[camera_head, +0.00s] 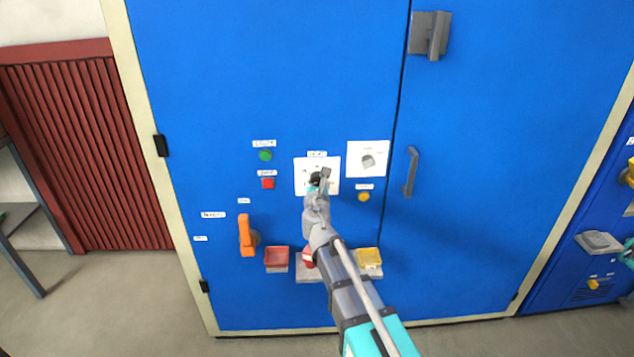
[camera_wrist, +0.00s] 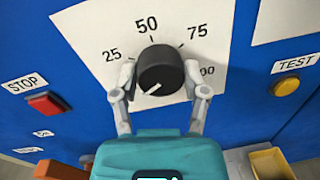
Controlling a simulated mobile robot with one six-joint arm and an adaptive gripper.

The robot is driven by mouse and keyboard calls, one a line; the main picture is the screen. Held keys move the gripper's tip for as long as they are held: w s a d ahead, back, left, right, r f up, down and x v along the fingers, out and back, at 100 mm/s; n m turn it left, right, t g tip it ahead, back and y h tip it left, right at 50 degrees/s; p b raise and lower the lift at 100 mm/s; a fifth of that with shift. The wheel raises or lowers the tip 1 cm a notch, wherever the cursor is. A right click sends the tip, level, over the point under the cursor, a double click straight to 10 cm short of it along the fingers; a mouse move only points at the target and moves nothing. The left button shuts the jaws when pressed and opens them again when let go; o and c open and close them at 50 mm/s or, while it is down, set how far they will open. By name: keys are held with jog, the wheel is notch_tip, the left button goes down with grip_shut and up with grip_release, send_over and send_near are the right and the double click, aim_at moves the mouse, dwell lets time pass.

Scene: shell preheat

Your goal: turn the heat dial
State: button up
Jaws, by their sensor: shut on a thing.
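The heat dial (camera_wrist: 161,66) is a round black knob on a white plate (camera_wrist: 215,35) marked 25, 50, 75 and 100. Its white pointer line is at the lower left of the knob, below the 25 mark. My gripper (camera_wrist: 160,82) has one finger on each side of the knob and is shut on it. In the camera_head view my gripper (camera_head: 320,178) is at the white plate (camera_head: 299,164) on the blue cabinet and covers much of the dial. The lower part of the scale is hidden behind my gripper.
A red STOP button (camera_wrist: 48,103) is left of the plate and a yellow TEST button (camera_wrist: 286,87) right. Another white plate with a grey knob (camera_head: 368,160) is at the upper right. An orange handle (camera_head: 245,235) and red (camera_head: 277,254) and yellow (camera_head: 369,256) trays are below.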

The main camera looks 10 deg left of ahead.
jog(key=shift+m, duration=0.3)
jog(key=m, duration=0.5)
jog(key=shift+r+p, duration=0.1)
jog(key=shift+p, duration=0.3)
jog(key=m, duration=0.6)
jog(key=shift+g+p, duration=0.3)
jog(key=shift+g, duration=0.1)
jog(key=m, duration=0.5)
jog(key=shift+y, duration=0.3)
jog(key=m, duration=0.6)
jog(key=shift+y, duration=0.4)
jog(key=o, duration=1.2)
jog(key=shift+c, duration=0.2)
